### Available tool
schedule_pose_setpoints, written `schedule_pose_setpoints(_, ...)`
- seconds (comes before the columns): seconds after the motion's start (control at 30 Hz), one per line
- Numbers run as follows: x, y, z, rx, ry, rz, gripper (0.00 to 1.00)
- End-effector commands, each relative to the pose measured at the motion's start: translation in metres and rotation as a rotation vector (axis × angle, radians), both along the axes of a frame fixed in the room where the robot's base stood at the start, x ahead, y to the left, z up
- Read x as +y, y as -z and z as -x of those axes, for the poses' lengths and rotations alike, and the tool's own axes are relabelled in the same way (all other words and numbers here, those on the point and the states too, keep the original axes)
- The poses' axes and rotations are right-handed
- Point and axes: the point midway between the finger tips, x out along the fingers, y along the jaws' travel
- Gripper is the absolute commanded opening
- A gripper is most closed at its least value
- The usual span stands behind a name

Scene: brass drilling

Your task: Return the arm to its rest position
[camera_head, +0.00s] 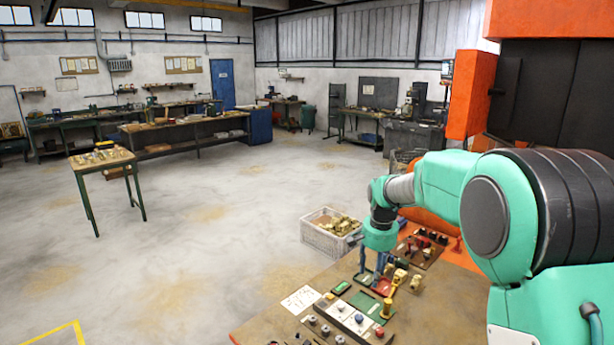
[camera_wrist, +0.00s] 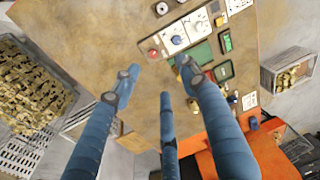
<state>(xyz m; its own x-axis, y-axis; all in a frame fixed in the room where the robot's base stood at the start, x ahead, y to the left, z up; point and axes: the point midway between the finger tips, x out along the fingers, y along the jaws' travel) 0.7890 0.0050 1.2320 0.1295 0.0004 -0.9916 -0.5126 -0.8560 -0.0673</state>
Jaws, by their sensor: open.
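My gripper (camera_head: 371,268) hangs from my green arm, pointing down over the back of the workbench (camera_head: 283,316) in the head view. In the wrist view its several blue fingers (camera_wrist: 160,80) are spread apart with nothing between them, so it is open and empty. The brown bench top (camera_wrist: 110,30) shows beyond the fingertips. Brass parts (camera_head: 399,277) stand on the bench close to the gripper. The contact between fingertips and bench items cannot be made out.
A grey crate (camera_head: 312,236) of brass parts stands beyond the bench. A control panel (camera_wrist: 185,32) lies on the bench in the wrist view. An orange machine (camera_head: 468,95) rises at the right. A small table (camera_head: 88,166) stands at left; the floor between is clear.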

Motion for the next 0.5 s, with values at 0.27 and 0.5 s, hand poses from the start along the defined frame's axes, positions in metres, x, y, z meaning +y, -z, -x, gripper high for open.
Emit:
schedule_pose_setpoints(0.27,-0.001,-0.056,0.066,-0.059,-0.081,0.012,0.44)
schedule_pose_setpoints(0.5,-0.002,-0.091,0.128,-0.107,-0.153,0.029,0.44)
